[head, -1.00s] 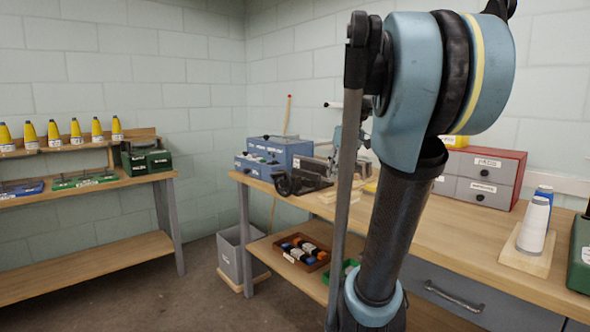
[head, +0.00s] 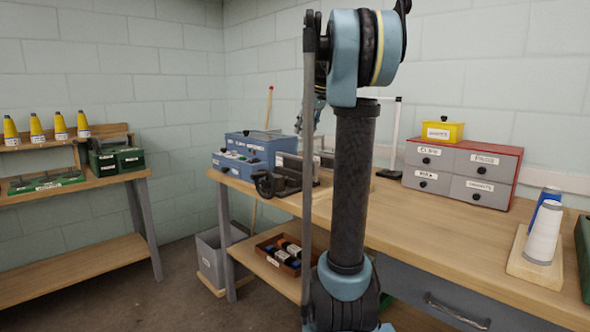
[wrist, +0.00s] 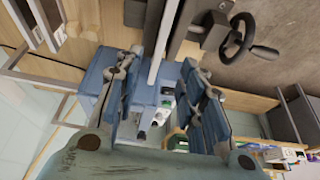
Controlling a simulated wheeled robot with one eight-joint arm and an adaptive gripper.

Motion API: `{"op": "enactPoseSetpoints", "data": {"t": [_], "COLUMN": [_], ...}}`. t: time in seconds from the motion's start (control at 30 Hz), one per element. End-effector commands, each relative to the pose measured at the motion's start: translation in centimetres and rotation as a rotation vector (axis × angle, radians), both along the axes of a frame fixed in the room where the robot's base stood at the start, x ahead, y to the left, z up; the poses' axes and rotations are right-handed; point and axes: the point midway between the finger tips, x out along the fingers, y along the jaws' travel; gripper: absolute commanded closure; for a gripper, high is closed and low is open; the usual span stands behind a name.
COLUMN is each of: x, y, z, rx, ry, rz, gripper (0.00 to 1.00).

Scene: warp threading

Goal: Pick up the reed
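I cannot pick out the reed with certainty. In the wrist view a pale straight bar (wrist: 162,42) runs down from the top edge to between the fingers of my gripper (wrist: 163,103); I cannot tell whether it is part of the reed, or whether it touches the fingers. The two blue fingers are spread apart, with a gap between them. In the head view my gripper is mostly hidden behind my upright arm; a bluish part shows left of the arm, above the bench.
A wooden bench (head: 440,232) holds a dark vise-like device with a handwheel (head: 268,185), blue boxes (head: 256,145), a grey drawer cabinet (head: 452,170) and thread cones (head: 543,232). A shelf unit (head: 75,262) stands left. Bare bench top shows right of my arm.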

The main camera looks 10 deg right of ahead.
Motion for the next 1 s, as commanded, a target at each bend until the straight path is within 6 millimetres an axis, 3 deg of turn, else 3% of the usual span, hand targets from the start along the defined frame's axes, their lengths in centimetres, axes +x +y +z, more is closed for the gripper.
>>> {"op": "enactPoseSetpoints", "data": {"t": [0.4, 0.67, 1.0], "x": [2.2, 2.7, 4.2], "y": [2.3, 2.6, 3.4], "z": [-6.5, -8.0, -11.8], "rx": [0.001, 0.001, 0.001], "ry": [0.000, 0.001, 0.000], "rz": [0.009, 0.008, 0.009], "gripper": [0.63, 0.63, 0.63]}}
